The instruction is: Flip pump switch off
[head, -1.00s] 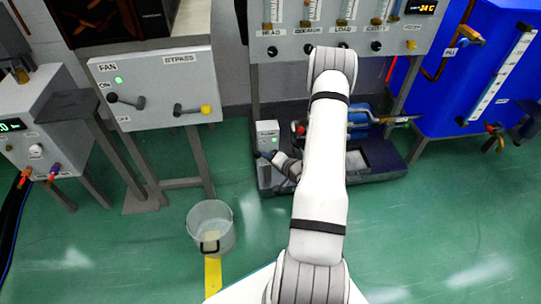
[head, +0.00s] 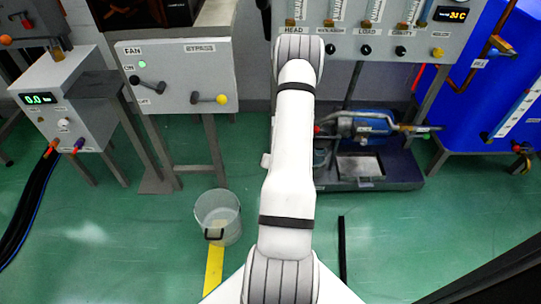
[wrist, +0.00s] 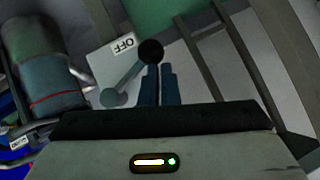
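In the wrist view, the pump switch is a pale panel with an OFF label (wrist: 124,42) and a lever (wrist: 128,78) ending in a round black knob (wrist: 151,52). The lever slants from its pivot at lower left to the knob, right of the label. My gripper (wrist: 160,70) has its two dark fingers side by side, nearly touching, tips right at the knob. The knob overlaps the left fingertip and is not between the fingers. Contact cannot be told. In the head view my arm hides the switch and gripper. The blue pump (head: 362,124) sits on a dark base.
A clear bucket (head: 218,218) stands on the floor left of my arm. The fan and bypass panel (head: 178,78) is at left, the flow meter panel (head: 345,46) behind, and a blue tank (head: 462,110) at right. A dark cylinder (wrist: 45,65) is left of the switch in the wrist view.

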